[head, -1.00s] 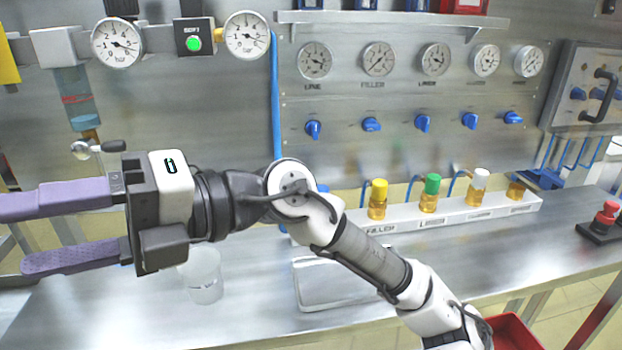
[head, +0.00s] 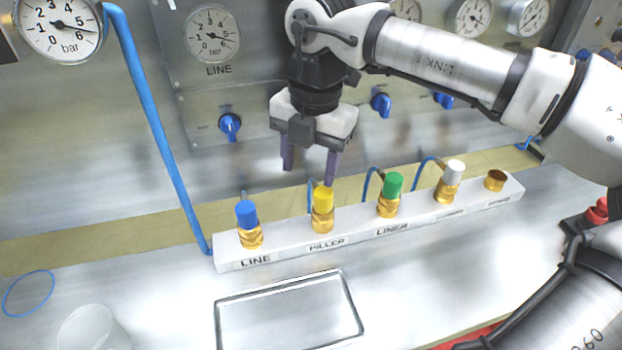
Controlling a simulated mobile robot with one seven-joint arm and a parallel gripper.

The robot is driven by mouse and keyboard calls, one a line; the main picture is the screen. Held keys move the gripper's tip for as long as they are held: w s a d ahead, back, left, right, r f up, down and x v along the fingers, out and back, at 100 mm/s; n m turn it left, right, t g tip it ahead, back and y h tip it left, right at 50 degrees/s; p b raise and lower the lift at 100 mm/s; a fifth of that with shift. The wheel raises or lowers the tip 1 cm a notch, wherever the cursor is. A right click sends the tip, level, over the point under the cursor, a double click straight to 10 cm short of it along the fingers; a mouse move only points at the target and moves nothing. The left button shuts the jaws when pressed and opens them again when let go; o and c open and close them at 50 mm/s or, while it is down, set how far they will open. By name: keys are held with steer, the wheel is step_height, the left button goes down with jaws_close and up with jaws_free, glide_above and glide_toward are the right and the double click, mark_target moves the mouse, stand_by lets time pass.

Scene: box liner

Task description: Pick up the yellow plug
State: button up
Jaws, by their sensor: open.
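The yellow plug (head: 323,199) sits upright in a brass fitting at the position marked FILLER on the white rail (head: 290,252). My gripper (head: 310,176) points down with its two purple fingers apart and nothing between them. In the picture its fingertips are just above the yellow plug, the right finger close to the plug's top and the left finger up and to the left. The exact depth gap between the fingers and the plug cannot be told.
A blue plug (head: 246,212) stands left of the yellow one, and a green plug (head: 392,184) and a white plug (head: 454,171) stand right. An empty brass fitting (head: 495,180) ends the rail. A metal tray (head: 290,318) and a clear beaker (head: 92,330) are in front. Valve knobs (head: 230,126) line the panel.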

mark_target(323, 191)
steer(key=shift+w+d+r+m+h, duration=0.1)
steer(key=shift+w+d+m+h, duration=0.15)
steer(key=shift+d, duration=0.3)
steer(key=shift+w+d+r+m+h, duration=0.1)
steer(key=shift+w+d+m+h, duration=0.1)
steer(key=shift+d, duration=0.3)
steer(key=shift+d+f, duration=0.1)
steer(key=shift+f, duration=0.15)
steer(key=f, duration=0.2)
steer(key=f+p, duration=0.1)
steer(key=f, duration=0.1)
steer(key=s+f+p, duration=0.1)
steer(key=f, duration=0.1)
steer(key=shift+f, duration=0.5)
steer(key=shift+c, duration=0.2)
steer(key=c, duration=1.1)
steer(key=shift+o, duration=0.2)
steer(key=shift+r, duration=0.15)
